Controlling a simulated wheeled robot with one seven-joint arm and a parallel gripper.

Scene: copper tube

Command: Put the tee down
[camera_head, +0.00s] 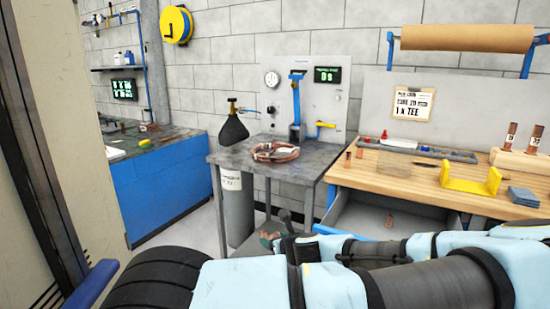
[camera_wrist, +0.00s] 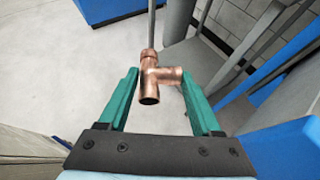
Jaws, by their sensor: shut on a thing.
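The copper tee (camera_wrist: 150,82) is between the two green fingers of my gripper (camera_wrist: 159,75) in the wrist view. My gripper is shut on it, with open pipe ends facing the camera and to the right. Pale floor shows below it. In the head view my arm reaches forward low, and my gripper (camera_head: 270,238) is small and partly hidden near the grey metal table's legs, below its top. The tee cannot be told clearly there. A note on the wall panel (camera_head: 410,103) reads "1 x TEE".
The grey table (camera_head: 230,152) carries a copper coil (camera_head: 275,152) and a test panel. The wooden bench (camera_head: 400,177) at right holds a yellow bracket (camera_head: 470,179), a grey tray (camera_head: 440,152), blue pads (camera_head: 523,196) and upright copper pieces. A blue cabinet (camera_head: 165,188) stands left.

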